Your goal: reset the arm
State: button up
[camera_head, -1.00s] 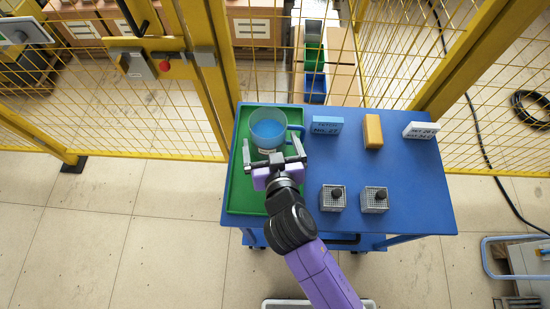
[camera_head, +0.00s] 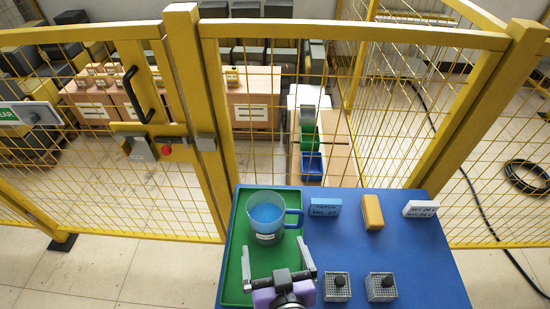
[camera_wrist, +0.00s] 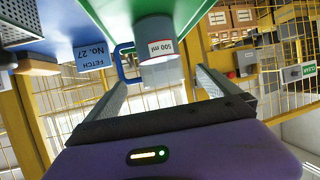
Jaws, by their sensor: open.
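My gripper (camera_head: 280,265) is open and empty above the near part of the green tray (camera_head: 236,258). Its two fingers stand wide apart, with nothing between them. A clear mug with blue liquid and a blue handle (camera_head: 267,217) stands upright on the tray, just beyond the fingertips and apart from them. In the wrist view the mug (camera_wrist: 158,50) shows upside down with a "500 ml" label, beyond the fingers.
The blue table (camera_head: 425,270) also holds a blue "FETCH No. 27" sign (camera_head: 325,207), an orange block (camera_head: 372,212), a white sign (camera_head: 420,209) and two grey perforated boxes with black knobs (camera_head: 335,287) (camera_head: 381,287). A yellow mesh fence (camera_head: 360,34) stands behind.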

notch_tip(320, 180, up, 4)
jog(key=a+n+y, duration=0.2)
jog(key=a+y, duration=0.1)
jog(key=s+d+r+m+h, duration=0.1)
jog(key=s+d+m+h, duration=0.1)
jog(key=s+d, duration=0.9)
jog(key=s+d+r+m+t+h, duration=0.1)
jog(key=s+d+r+m+h, duration=0.1)
jog(key=s+d, duration=1)
jog(key=shift+s+d+r+h, duration=0.2)
jog(key=shift+s+r+h, duration=0.1)
jog(key=shift+s+h, duration=0.6)
